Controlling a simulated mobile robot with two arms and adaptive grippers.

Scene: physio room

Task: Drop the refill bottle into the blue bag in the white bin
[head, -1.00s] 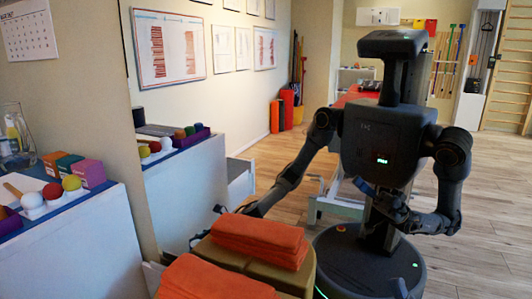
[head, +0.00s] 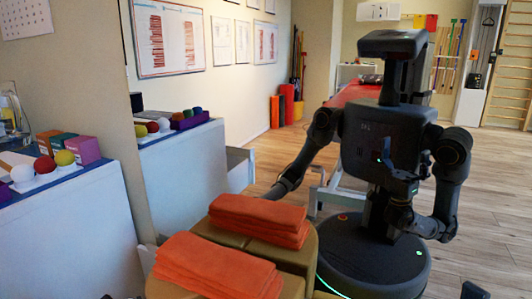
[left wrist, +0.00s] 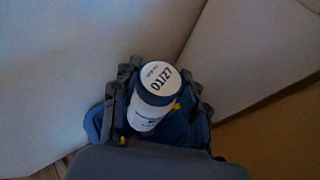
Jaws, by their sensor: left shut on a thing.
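In the left wrist view, my left gripper (left wrist: 152,102) is shut around the refill bottle (left wrist: 149,112), a white bottle with a dark collar and a white cap marked 01/27. I cannot make out the white bin. In the head view, the mirror shows my left arm reaching down behind the towels, its gripper hidden. A dark tip at the bottom right, likely my right gripper (head: 474,291), is too cropped to read.
A large mirror repeats the room. Folded orange towels (head: 215,268) lie on an ochre padded seat (head: 292,288) in front. A white cabinet (head: 70,235) at the left bears coloured balls (head: 44,164) and boxes (head: 84,149). Pale walls flank the left gripper closely.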

